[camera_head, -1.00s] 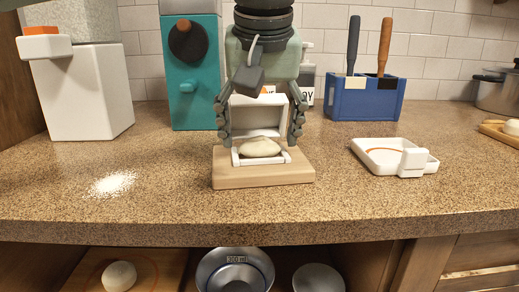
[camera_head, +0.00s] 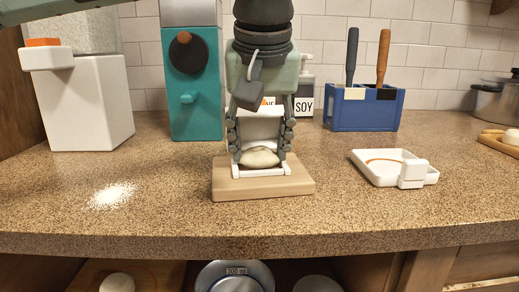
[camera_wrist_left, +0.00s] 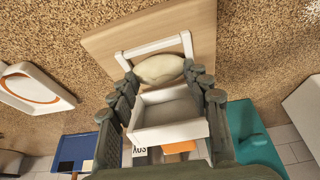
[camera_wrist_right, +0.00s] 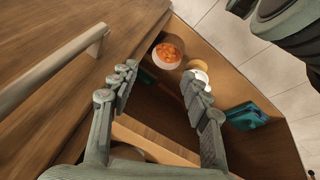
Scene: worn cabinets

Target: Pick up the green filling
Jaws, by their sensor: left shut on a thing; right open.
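I cannot make out any green filling in these views. My left gripper (camera_head: 260,142) is shut on the white press (camera_head: 262,126), with its fingers on both sides of the raised lid; the left wrist view shows the same grip (camera_wrist_left: 160,92). A pale piece of dough (camera_head: 260,157) lies in the press's flat frame, on a wooden board (camera_head: 262,189). My right gripper (camera_wrist_right: 160,76) is open and empty in the right wrist view. Beyond its fingertips, a pale bowl holds orange filling (camera_wrist_right: 167,52).
A white dish (camera_head: 385,168) is right of the board, and a flour patch (camera_head: 112,194) lies to its left. A teal machine (camera_head: 191,85) and a blue holder (camera_head: 362,108) stand behind. Near my right gripper are a bar handle (camera_wrist_right: 55,68) and wooden panels.

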